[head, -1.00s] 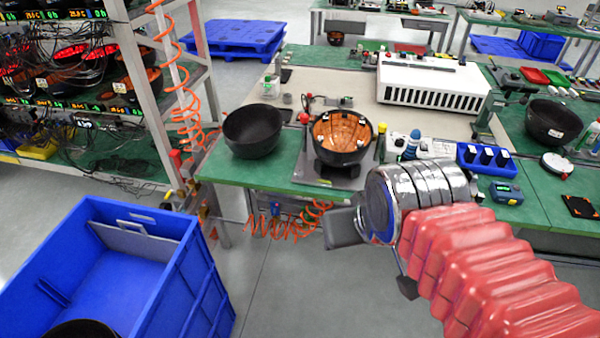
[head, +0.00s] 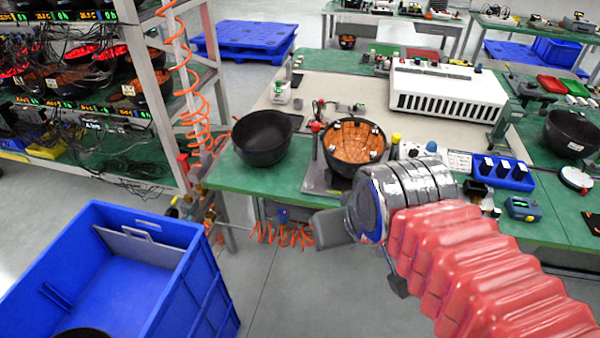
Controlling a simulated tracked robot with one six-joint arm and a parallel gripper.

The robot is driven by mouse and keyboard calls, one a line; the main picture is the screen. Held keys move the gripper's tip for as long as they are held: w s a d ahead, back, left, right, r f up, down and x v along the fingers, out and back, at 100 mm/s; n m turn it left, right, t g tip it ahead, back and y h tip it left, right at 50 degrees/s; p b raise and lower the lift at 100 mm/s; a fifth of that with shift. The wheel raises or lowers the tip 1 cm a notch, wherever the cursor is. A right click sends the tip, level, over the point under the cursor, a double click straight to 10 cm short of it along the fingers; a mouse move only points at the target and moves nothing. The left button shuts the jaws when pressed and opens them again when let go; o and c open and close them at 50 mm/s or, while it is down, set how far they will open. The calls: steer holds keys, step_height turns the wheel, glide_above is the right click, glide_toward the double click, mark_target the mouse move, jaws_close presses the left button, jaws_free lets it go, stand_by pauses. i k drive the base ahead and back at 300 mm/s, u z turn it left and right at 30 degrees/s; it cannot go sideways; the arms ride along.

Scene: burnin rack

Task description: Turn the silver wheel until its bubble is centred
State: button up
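I cannot make out a silver wheel or a bubble in the head view. A black bowl with an orange, gridded inside (head: 355,143) stands on a grey metal plate (head: 318,184) at the front of the green bench (head: 245,182). Small white clips sit around its rim. My gripper (head: 337,229) is in front of the bench edge, nearer to me than the bowl and apart from it. Its grey end points left and a dark part hangs below. The frame does not show whether it is open or shut, and I see nothing held. My wrist and red sleeve hide part of the bench front.
An empty black bowl (head: 262,138) stands left of the orange one. A blue holder (head: 502,172) and a white vented box (head: 450,92) stand to the right and behind. Orange coiled hoses hang nearby.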

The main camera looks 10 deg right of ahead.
mark_target(309, 184)
steer(key=u, duration=0.15)
steer(key=i, duration=0.85)
steer(key=z, duration=0.45)
